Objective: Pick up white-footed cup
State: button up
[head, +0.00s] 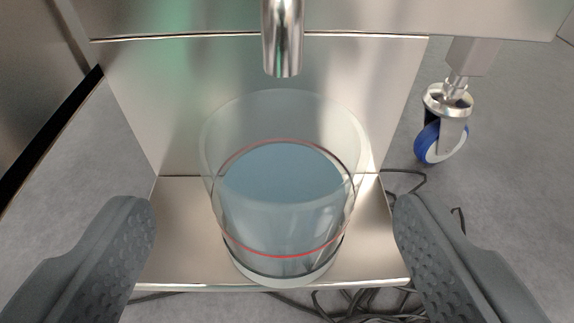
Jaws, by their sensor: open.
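A clear cup (284,240) stands upright on a shiny metal shelf (180,240). It holds a bluish liquid and has a thin red line around its lower part. Its foot looks pale and clear; whether it is white I cannot tell. My gripper (272,215) is open, with one grey ridged finger on the left of the cup and the other on the right. Both fingers are apart from the cup, with a gap on each side.
A metal spout (283,40) hangs above the back of the cup. A metal panel (140,90) stands behind it. A blue caster wheel (442,140) is at the right. Dark cables (370,303) lie on the grey floor in front of the shelf.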

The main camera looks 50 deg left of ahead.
aim_at(285, 229)
jog(key=b+x, duration=0.2)
jog(key=x, duration=0.1)
jog(key=shift+w+f, duration=0.3)
jog(key=shift+w+a+f, duration=0.15)
jog(key=shift+w+a, duration=0.15)
jog(key=shift+a, duration=0.15)
jog(key=c, duration=1)
jog(key=shift+c, duration=0.2)
jog(key=shift+r, duration=0.55)
jog(key=s+d+p, duration=0.5)
jog(key=s+d, duration=0.6)
jog(key=d, duration=0.2)
jog(key=shift+s+d+r+p, duration=0.3)
jog(key=shift+s+d, duration=0.05)
jog(key=shift+d, duration=0.05)
jog(key=shift+c, duration=0.4)
